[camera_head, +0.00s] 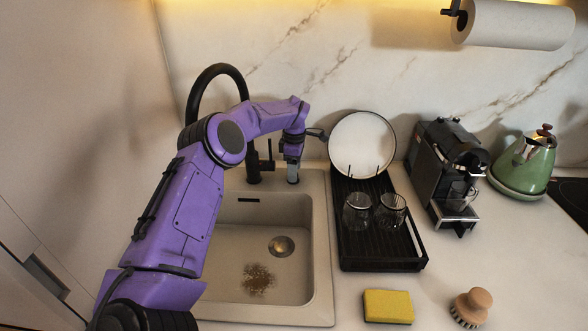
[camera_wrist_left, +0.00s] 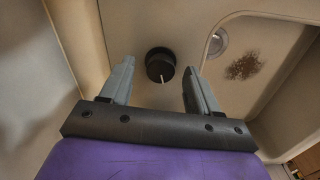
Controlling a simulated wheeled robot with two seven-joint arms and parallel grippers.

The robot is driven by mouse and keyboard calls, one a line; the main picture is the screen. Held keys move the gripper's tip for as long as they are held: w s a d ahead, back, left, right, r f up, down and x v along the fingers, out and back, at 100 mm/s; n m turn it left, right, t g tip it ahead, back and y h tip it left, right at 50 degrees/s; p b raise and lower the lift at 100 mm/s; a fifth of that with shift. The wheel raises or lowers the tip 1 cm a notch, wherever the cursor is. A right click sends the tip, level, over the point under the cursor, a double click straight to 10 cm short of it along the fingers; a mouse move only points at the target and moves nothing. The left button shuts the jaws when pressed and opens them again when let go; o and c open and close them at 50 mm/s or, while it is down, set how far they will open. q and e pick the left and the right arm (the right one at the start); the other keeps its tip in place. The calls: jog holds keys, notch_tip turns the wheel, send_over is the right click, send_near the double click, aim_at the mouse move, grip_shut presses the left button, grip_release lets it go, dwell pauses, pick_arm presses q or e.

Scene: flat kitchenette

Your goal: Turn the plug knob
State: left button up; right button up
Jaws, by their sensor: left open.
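The plug knob (camera_wrist_left: 160,64) is a short black round knob with a small pale mark. It sits on the pale sink deck, and the left wrist view shows it between and beyond my fingertips. My left gripper (camera_wrist_left: 158,70) is open, its two grey fingers one on each side of the knob in that view; I cannot tell whether they touch it. In the head view my left gripper (camera_head: 292,172) points down at the back right corner of the sink, where it largely hides the knob. My right gripper is not in view.
The black faucet (camera_head: 254,165) stands just left of my gripper. The sink (camera_head: 225,250) has a drain and brown crumbs. A black drying rack (camera_head: 380,255) with a plate and two glasses stands close on the right. A sponge (camera_head: 388,306) and brush (camera_head: 472,306) lie in front.

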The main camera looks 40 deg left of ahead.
pick_arm(q)
jog(key=shift+w+f, duration=0.1)
jog(key=shift+f, duration=0.4)
jog(key=shift+a+f, duration=0.1)
jog(key=shift+f, duration=0.05)
jog(key=shift+s, duration=0.35)
jog(key=shift+w, duration=0.1)
jog(key=c, duration=1)
jog(key=shift+c, duration=0.2)
